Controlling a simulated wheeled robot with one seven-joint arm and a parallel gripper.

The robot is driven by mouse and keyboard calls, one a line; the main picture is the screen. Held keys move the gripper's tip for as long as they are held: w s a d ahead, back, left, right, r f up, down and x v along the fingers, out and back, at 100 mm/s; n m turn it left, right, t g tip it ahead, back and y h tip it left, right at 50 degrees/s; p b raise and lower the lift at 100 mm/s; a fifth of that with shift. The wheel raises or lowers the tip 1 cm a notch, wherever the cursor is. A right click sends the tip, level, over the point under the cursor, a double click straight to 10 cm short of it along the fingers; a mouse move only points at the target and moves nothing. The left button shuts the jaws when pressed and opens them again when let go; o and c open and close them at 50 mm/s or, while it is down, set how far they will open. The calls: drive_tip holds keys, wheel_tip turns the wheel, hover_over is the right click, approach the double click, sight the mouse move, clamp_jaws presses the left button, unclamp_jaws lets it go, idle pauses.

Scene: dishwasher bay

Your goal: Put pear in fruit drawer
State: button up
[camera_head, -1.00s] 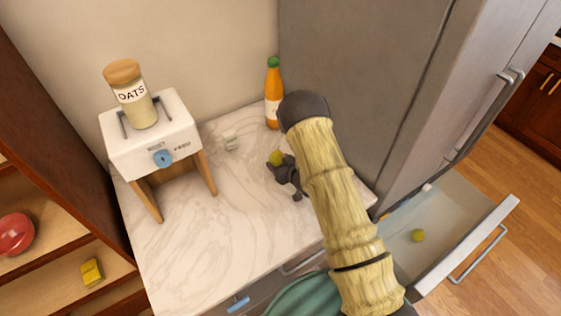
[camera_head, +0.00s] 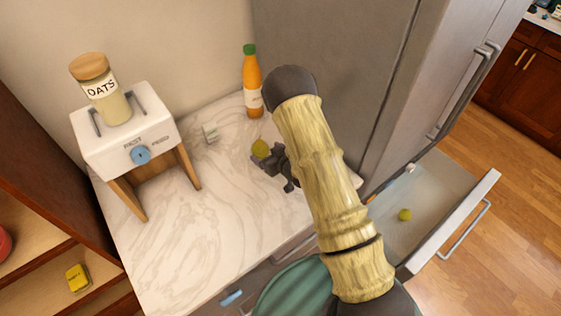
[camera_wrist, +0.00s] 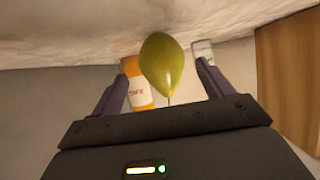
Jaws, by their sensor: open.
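The pear (camera_head: 260,149) is yellow-green and at the counter, just ahead of my gripper (camera_head: 268,161). In the wrist view the pear (camera_wrist: 161,62) hangs in the middle, between the two dark fingers of my gripper (camera_wrist: 160,80). The fingers are apart, with a gap showing on each side of the pear. The fruit drawer (camera_head: 432,177) is pulled out at the lower right, beside the fridge. A small round yellow-green fruit (camera_head: 404,215) lies in it.
An orange bottle (camera_head: 253,88) stands behind the pear, by the fridge (camera_head: 350,70). A white dispenser (camera_head: 130,125) with an oats jar (camera_head: 103,92) stands at left. The front-left marble counter (camera_head: 180,245) is clear.

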drive_tip(key=b+v, duration=0.2)
drive_tip(key=v, duration=0.6)
drive_tip(key=shift+s+a+f+b, duration=0.1)
drive_tip(key=shift+s+a+b, duration=0.05)
drive_tip(key=shift+b, duration=0.15)
drive_tip(key=shift+s+d+r, duration=0.25)
drive_tip(key=shift+d, duration=0.05)
drive_tip(key=s+d+r+m+g+h, duration=0.35)
drive_tip(key=d+r+h, duration=0.3)
drive_tip(key=d, duration=0.25)
drive_tip(key=s+d+r+m+g, duration=0.1)
drive_tip(key=s+r+g, duration=0.1)
drive_tip(key=s, duration=0.5)
drive_tip(key=s+d+r+m+g, duration=0.1)
drive_tip(key=s+r+m+g, duration=0.1)
drive_tip(key=s+r, duration=0.3)
drive_tip(key=shift+s+g, duration=0.35)
drive_tip(key=shift+s, duration=0.75)
drive_tip(key=shift+h, duration=0.25)
